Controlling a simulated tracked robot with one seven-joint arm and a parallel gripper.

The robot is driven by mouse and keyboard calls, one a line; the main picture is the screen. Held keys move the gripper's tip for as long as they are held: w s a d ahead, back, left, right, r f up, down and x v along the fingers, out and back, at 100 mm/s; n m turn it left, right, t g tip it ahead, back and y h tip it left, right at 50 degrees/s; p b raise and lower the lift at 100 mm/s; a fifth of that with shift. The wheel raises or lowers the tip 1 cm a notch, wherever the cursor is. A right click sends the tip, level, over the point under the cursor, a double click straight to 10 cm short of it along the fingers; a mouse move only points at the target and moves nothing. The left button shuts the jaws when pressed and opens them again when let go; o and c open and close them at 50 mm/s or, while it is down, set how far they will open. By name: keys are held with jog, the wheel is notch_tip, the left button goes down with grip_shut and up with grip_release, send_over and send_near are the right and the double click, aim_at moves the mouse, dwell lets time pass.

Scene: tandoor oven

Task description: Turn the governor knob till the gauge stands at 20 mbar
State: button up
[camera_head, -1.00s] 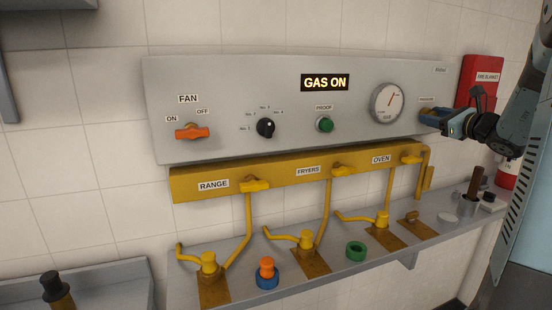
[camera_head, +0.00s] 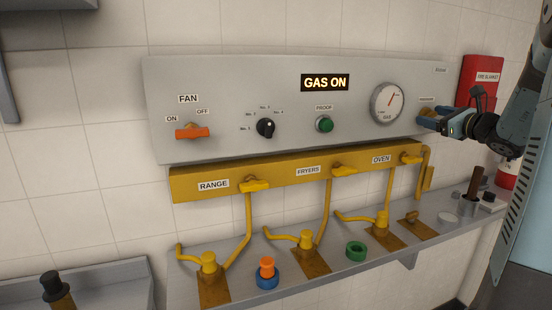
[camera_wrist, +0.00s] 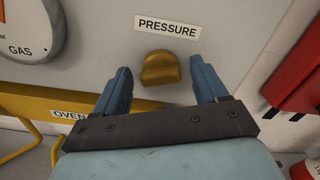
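The governor knob, a brass-coloured knob under a PRESSURE label, shows in the wrist view (camera_wrist: 160,68). My gripper (camera_wrist: 162,80) has its two blue fingers apart, one on each side of the knob, with a visible gap to it on both sides. In the head view my gripper (camera_head: 432,120) is at the panel's right end and largely hides the knob. The round gas gauge (camera_head: 387,103) is left of the gripper, its red needle pointing up and to the right. Its scale is too small to read. Part of the gauge shows in the wrist view (camera_wrist: 28,28).
The grey panel (camera_head: 230,95) carries a lit GAS ON sign (camera_head: 325,82), an orange fan switch (camera_head: 192,132), a black selector (camera_head: 265,128) and a green proof button (camera_head: 324,124). A yellow gas rail (camera_head: 280,170) runs below. A red fire blanket box (camera_head: 483,72) is close at right.

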jog(key=shift+o, duration=0.6)
jog(key=shift+s, duration=0.1)
jog(key=v, duration=0.6)
jog(key=shift+s+d, duration=0.15)
jog(key=shift+s, duration=0.25)
